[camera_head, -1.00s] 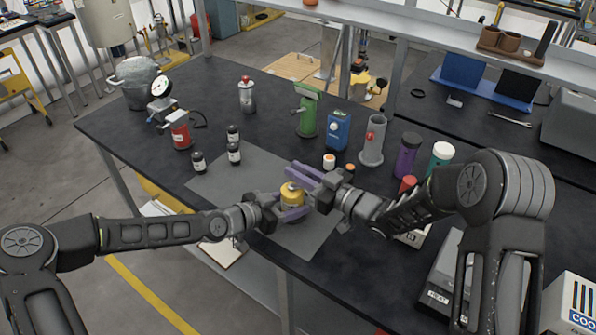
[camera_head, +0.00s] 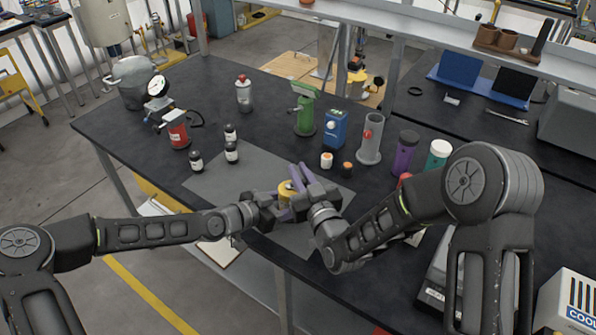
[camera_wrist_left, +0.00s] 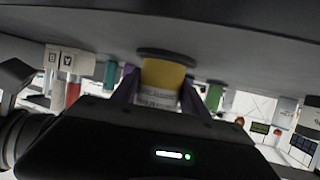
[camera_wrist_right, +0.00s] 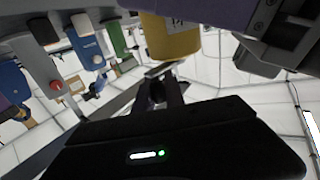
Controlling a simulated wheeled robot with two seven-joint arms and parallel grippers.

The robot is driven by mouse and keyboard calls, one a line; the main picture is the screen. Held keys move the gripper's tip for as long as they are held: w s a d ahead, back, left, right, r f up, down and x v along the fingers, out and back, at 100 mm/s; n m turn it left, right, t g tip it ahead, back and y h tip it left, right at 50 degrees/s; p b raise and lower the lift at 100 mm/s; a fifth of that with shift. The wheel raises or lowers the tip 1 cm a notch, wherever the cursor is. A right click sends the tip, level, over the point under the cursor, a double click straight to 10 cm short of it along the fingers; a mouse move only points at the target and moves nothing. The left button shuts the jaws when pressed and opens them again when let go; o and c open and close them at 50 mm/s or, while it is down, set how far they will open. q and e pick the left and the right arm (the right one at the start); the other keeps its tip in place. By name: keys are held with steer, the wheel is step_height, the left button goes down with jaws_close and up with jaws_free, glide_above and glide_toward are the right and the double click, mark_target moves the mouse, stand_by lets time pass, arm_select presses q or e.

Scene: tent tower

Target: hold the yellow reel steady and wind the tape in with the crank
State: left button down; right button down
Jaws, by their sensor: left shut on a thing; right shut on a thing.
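The yellow reel (camera_head: 285,188) stands upright on the grey mat near the table's front edge, partly hidden by my grippers. My left gripper (camera_head: 282,200) is shut around the reel from the left. In the left wrist view the reel (camera_wrist_left: 162,82) sits between its purple fingers. My right gripper (camera_head: 297,178) is at the reel's right side, its fingers pointing up and left in the head view. It is shut on the crank, which is mostly hidden by the fingers. In the right wrist view the reel (camera_wrist_right: 170,38) is just beyond the fingertips (camera_wrist_right: 162,72). The tape cannot be made out.
The grey mat (camera_head: 220,178) is clear left of the reel. A white bottle with an orange cap (camera_head: 326,160), a blue device (camera_head: 335,128) and a grey cylinder (camera_head: 370,140) stand behind. A purple bottle (camera_head: 404,155) is to the right.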

steer(key=shift+s+m+t+h, duration=0.25)
steer(key=shift+m+h, duration=0.45)
steer(key=shift+h, duration=0.35)
steer(key=shift+s+m+t+h, duration=0.1)
steer(key=shift+m+t+h, duration=0.15)
steer(key=shift+m+h, duration=0.65)
steer(key=shift+h, duration=0.35)
steer(key=c, duration=1.4)
jaws_free()
steer(key=shift+d, duration=0.1)
steer(key=shift+s, duration=0.1)
